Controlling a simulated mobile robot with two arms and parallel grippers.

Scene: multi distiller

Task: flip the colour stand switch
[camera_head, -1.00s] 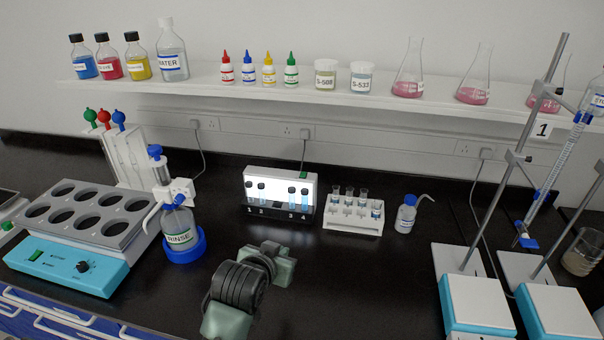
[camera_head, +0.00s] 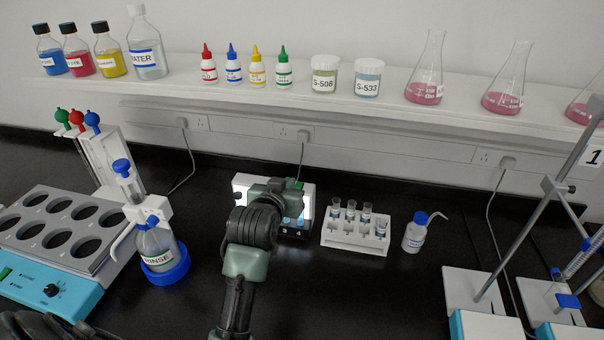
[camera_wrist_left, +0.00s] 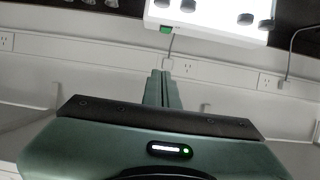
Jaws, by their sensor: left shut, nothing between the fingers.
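The lit white colour stand (camera_head: 308,200) stands on the black bench in the head view, with small vials in its front. My left gripper (camera_head: 280,188) is in front of it and hides its middle. In the left wrist view the stand (camera_wrist_left: 205,22) appears upside down at the top. Its small green switch (camera_wrist_left: 165,29) shows on its edge. The shut, empty fingers of my left gripper (camera_wrist_left: 163,76) point up towards the switch, with a gap between them in the picture.
A white vial rack (camera_head: 355,238) and a small wash bottle (camera_head: 415,232) stand to the right. The RINSE bottle (camera_head: 157,247) in a blue ring is to the left. A shelf (camera_head: 390,104) with bottles runs above. Bare bench lies between the rack and the front edge.

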